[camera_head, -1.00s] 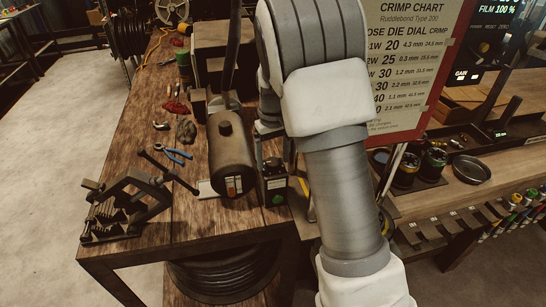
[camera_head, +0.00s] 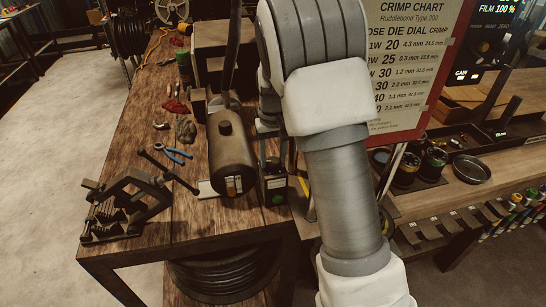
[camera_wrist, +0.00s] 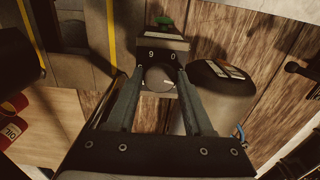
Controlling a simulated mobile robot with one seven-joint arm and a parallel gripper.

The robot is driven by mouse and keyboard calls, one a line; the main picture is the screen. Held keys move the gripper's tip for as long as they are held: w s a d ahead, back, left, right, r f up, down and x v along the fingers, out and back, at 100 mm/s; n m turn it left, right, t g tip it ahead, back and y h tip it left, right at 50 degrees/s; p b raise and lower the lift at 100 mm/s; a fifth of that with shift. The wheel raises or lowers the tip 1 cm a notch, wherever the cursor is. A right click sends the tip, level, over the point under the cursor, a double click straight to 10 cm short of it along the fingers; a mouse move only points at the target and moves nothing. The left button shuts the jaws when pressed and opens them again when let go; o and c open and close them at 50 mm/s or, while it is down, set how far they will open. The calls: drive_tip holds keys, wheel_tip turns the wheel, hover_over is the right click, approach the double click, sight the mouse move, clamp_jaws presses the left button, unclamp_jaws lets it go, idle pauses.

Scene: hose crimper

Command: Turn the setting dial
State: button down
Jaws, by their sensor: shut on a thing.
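The setting dial (camera_wrist: 156,77) is a dark round knob with a small white mark, on the front of a dark control box (camera_wrist: 159,45). The digits 9 and 0 show above the dial in the wrist view. My gripper (camera_wrist: 160,75) is shut on the dial, one finger on each side of it. My arm hides most of the gripper and the dial there.
A dark clamp-like fixture (camera_head: 125,208), blue pliers (camera_head: 173,153) and other tools lie further left on the bench (camera_head: 195,222). The crimp chart (camera_head: 415,65) stands right of my arm.

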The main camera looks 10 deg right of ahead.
sight(273, 162)
drive_tip(key=shift+m, duration=1)
drive_tip(key=shift+c, duration=1.5)
unclamp_jaws()
drive_tip(key=shift+r, duration=0.1)
wheel_tip(273, 162, up, 17)
drive_tip(key=shift+r, duration=0.15)
drive_tip(key=shift+s, duration=0.15)
